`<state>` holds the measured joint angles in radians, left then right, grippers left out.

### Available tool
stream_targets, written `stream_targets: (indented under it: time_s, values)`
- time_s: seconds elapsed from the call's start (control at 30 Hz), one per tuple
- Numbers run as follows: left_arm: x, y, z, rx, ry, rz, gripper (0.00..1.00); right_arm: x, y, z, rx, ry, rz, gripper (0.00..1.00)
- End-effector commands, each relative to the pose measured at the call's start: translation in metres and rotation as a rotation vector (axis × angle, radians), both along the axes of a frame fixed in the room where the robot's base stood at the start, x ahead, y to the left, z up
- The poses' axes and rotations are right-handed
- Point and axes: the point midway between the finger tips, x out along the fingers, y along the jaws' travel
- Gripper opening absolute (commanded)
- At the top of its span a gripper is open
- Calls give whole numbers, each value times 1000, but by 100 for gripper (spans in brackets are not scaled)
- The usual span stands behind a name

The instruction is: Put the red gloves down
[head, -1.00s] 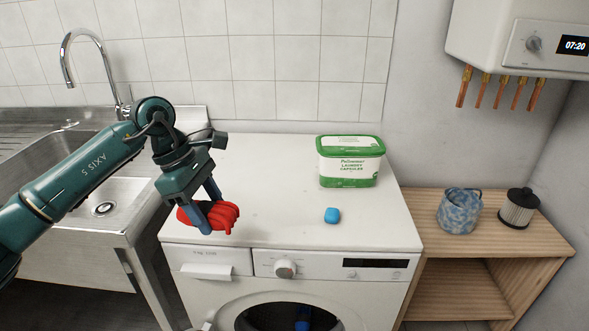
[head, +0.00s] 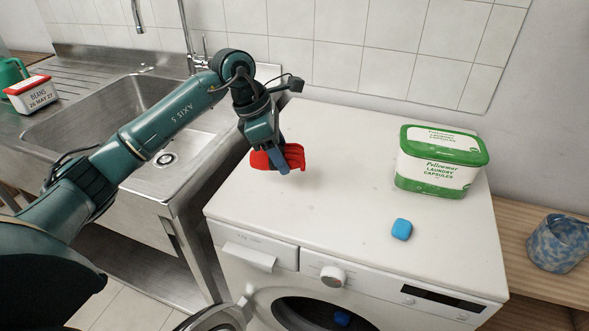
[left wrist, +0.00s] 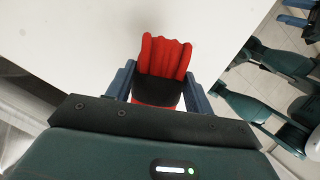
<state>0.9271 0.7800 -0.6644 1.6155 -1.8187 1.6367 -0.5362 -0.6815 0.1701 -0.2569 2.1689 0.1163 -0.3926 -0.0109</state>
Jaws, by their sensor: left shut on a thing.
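The red gloves (head: 293,155) are between the fingers of my left gripper (head: 277,158), over the left part of the white washing machine top (head: 330,190). My left gripper is shut on them. In the left wrist view the red gloves (left wrist: 165,55) show red fingers pointing away from the gripper and a dark patch near the palm, with a blue finger of my left gripper (left wrist: 157,85) on each side. I cannot tell whether the gloves touch the machine top.
A green and white laundry capsule tub (head: 440,160) and a blue capsule (head: 402,229) stand on the machine top to the right. The middle of the top is clear. A steel sink (head: 110,115) lies left.

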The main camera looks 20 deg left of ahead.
Motion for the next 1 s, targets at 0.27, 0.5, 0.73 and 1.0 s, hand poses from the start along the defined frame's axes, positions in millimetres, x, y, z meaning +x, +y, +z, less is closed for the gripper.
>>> stream_targets:
  time_s: [0.27, 0.5, 0.73, 1.0]
  values:
    - [0, 0, -29, -1, 0, -1, 28, 0, 0, 1, -2, 0, 0, 36]
    - [0, 0, -60, -2, 0, 0, 28, 0, 0, 2, -5, 0, 0, 36]
    - [0, 0, -62, -1, -2, -1, 28, 0, 0, 1, -5, 0, 0, 36]
    - [0, 0, -65, -1, -1, -2, 62, 0, 0, -1, -1, 1, -1, 36]
